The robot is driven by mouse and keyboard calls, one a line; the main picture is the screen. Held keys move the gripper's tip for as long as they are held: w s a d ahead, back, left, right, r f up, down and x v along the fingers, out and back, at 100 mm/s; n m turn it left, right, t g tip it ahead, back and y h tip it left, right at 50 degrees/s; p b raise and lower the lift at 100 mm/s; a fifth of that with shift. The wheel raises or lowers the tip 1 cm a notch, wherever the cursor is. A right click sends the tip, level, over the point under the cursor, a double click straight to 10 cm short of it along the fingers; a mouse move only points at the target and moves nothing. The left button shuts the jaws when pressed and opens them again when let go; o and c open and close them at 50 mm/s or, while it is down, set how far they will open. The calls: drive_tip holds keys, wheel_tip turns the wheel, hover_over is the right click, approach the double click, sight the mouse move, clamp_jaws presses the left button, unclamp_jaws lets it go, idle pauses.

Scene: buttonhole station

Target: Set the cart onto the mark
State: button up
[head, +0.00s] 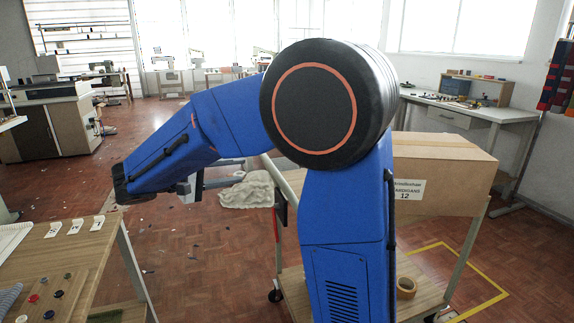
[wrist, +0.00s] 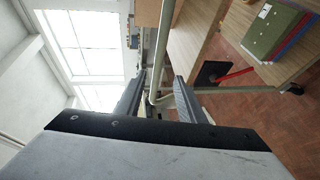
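The cart (head: 462,262) stands right of centre, partly hidden behind my arm, with a wooden lower shelf and a pale metal frame. A large cardboard box (head: 445,172) rests on top. The mark (head: 475,267) is a yellow outline on the floor at the cart's right; the cart and my arm hide part of it, so I cannot tell how far they overlap. My gripper (head: 243,173) is open at the cart's left side. In the wrist view, the fingers of my gripper (wrist: 160,80) stand apart with the cart's pale bent rail (wrist: 160,60) showing between them; contact is not visible.
A table (head: 60,245) with buttons stands at the left front. A pale cloth heap (head: 248,191) lies behind my gripper. A workbench (head: 455,112) stands at the back right. Open floor shows between table and cart.

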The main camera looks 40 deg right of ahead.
drive_tip(key=x, duration=1.7)
drive_tip(key=shift+d, duration=0.2)
drive_tip(key=shift+r, duration=0.1)
clamp_jaws()
